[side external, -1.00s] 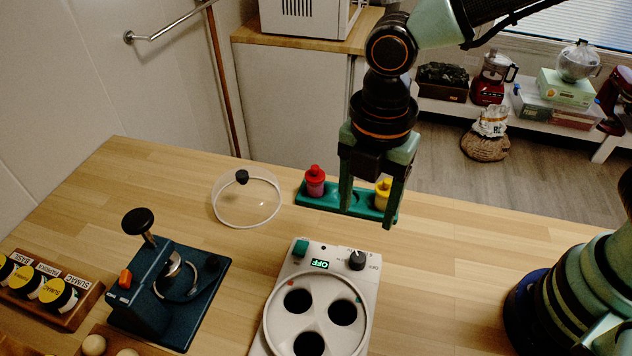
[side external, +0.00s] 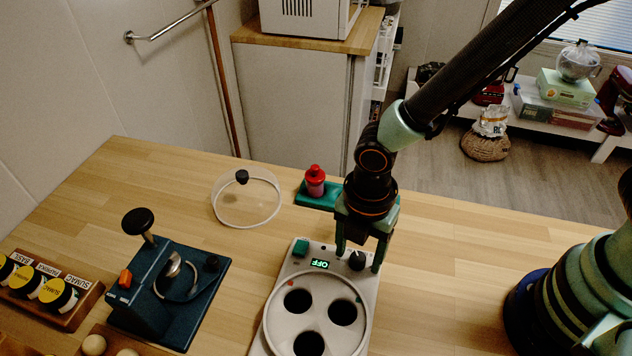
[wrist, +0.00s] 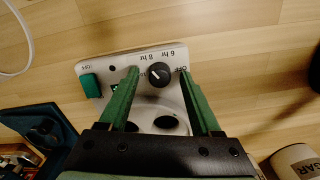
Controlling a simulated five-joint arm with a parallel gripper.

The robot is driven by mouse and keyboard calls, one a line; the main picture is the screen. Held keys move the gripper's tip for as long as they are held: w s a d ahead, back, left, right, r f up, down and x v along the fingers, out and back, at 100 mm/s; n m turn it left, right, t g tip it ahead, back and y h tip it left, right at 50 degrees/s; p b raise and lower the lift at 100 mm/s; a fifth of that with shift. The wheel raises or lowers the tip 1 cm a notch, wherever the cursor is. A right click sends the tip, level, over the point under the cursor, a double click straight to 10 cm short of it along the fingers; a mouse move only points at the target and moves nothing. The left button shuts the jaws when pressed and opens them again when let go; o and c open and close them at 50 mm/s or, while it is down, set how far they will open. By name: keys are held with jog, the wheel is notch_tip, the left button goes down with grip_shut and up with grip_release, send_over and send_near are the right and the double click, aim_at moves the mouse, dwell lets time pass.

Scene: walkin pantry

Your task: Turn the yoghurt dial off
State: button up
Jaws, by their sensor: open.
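The yoghurt maker (side external: 262,338) is a white unit with a round tray of three dark wells. Its black dial (side external: 357,261) sits on the back right of the top, and its small display (side external: 319,264) reads OFF. My gripper (side external: 359,258) is open, pointing down, with one finger on each side of the dial. The wrist view shows the dial (wrist: 159,74) between the fingertips, apparently with a gap on both sides. Labels 8 hr, 6 hr and OFF lie around it. A pale mark shows on the dial, but its exact direction is hard to tell.
A green button (side external: 301,247) is left of the display. A clear lid (side external: 247,205) and a blue machine (side external: 150,310) lie left.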

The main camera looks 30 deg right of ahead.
grip_shut()
jog(key=shift+m, duration=0.4)
jog(key=m, duration=0.4)
jog(key=shift+m, duration=0.4)
jog(key=m, duration=1.2)
jog(key=shift+m, duration=0.4)
jog(key=m, duration=0.5)
jog(key=shift+m, duration=0.3)
